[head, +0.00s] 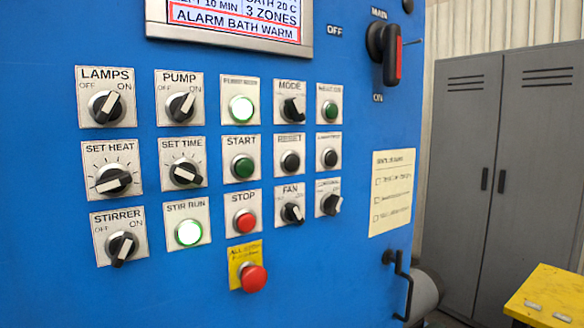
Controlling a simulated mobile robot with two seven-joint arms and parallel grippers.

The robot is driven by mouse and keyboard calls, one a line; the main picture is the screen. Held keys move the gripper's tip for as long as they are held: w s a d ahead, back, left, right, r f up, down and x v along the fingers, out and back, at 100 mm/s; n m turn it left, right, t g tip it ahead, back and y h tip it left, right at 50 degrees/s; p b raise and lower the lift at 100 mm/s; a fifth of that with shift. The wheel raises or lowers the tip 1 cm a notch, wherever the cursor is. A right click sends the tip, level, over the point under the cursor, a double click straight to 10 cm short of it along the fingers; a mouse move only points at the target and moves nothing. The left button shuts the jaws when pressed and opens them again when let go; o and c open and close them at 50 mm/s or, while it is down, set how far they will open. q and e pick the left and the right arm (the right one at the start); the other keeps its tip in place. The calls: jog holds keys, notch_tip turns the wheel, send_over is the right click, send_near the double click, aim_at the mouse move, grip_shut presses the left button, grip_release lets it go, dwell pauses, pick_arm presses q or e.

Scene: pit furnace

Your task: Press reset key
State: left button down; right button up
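The reset key is a black round push button (290,161) on a white plate marked RESET, in the middle row of the blue control panel (340,100). It sits right of the green START button (242,166) and left of another black button (330,158). The MODE knob (291,109) is above it and the FAN knob (292,212) is below it. The display (235,20) at the top reads ALARM BATH WARM. Neither gripper shows in the head view.
A red mushroom button (254,278) sticks out low on the panel. A main switch handle (384,54) and a black door handle (403,285) project at the panel's right side. A grey cabinet (505,170) and a yellow surface (552,292) stand to the right.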

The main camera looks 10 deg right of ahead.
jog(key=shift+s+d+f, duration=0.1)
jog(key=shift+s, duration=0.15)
